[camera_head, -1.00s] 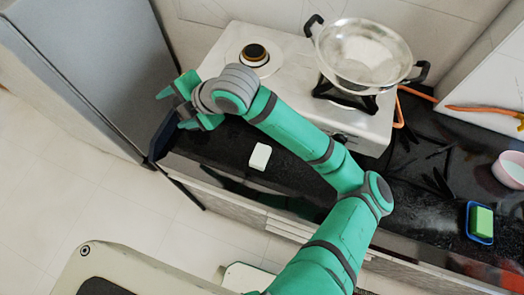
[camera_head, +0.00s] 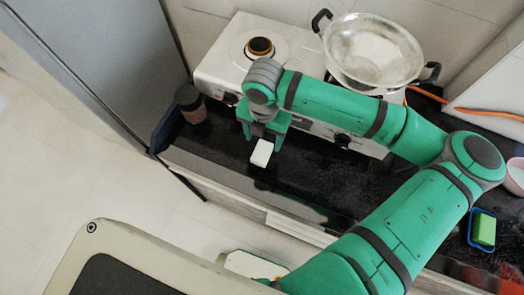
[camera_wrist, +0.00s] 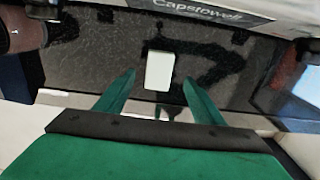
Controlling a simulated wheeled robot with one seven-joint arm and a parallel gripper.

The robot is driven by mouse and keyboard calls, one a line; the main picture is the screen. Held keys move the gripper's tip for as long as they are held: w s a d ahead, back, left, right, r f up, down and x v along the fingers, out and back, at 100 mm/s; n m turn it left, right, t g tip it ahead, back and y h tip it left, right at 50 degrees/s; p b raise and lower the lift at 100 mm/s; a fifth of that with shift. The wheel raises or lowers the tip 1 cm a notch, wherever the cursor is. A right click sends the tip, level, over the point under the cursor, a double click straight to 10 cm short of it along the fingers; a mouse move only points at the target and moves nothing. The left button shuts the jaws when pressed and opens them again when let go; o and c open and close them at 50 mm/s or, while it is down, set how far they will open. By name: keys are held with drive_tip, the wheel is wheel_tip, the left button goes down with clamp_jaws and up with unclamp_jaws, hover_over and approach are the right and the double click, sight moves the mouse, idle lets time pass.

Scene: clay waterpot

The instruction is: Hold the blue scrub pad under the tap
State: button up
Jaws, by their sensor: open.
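I see no pad that is clearly blue and no tap. A white block (camera_head: 262,153) lies on the black counter in front of the stove. It also shows in the wrist view (camera_wrist: 159,70), ahead of and between my fingertips. My gripper (camera_head: 262,140) is just behind the block, pointing down, with its fingers apart and empty. I cannot tell its exact height above the counter. A green pad (camera_head: 484,229) sits in a small blue tray (camera_head: 472,236) at the right of the counter.
A steel stove (camera_head: 222,62) with a metal strainer pan (camera_head: 372,50) stands at the back. A brown jar (camera_head: 190,104) and a dark blue object (camera_head: 166,128) are at the counter's left end. A pink bowl (camera_head: 515,175) is at the right edge, partly hidden by my arm.

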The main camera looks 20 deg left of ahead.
sight(262, 150)
drive_tip(key=shift+s+f, duration=0.15)
drive_tip(key=shift+f, duration=3.2)
drive_tip(key=c, duration=1.2)
drive_tip(key=shift+a, duration=0.1)
